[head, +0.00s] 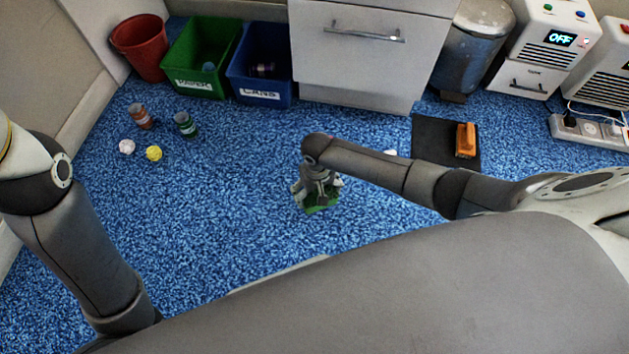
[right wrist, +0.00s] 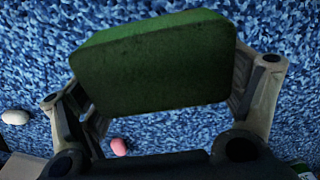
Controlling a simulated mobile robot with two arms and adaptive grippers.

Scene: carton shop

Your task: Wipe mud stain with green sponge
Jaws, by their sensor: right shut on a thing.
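My right gripper (head: 318,190) is shut on the green sponge (head: 320,209) and holds it low over the blue carpet near the middle of the head view. In the right wrist view the sponge (right wrist: 155,65) fills the space between the two fingers of the gripper (right wrist: 165,85). I cannot tell whether its underside touches the carpet. No mud stain can be made out; the sponge and gripper hide the floor beneath them. My left arm shows at the left, but its gripper is outside the picture.
A red bucket (head: 140,47), green bin (head: 200,55) and blue bin (head: 259,65) stand at the back. Two cans (head: 141,116) (head: 186,125) and crumpled balls (head: 126,147) (head: 153,153) lie left. A black mat (head: 432,140) holds an orange object (head: 465,140). Carpet around the sponge is mostly clear.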

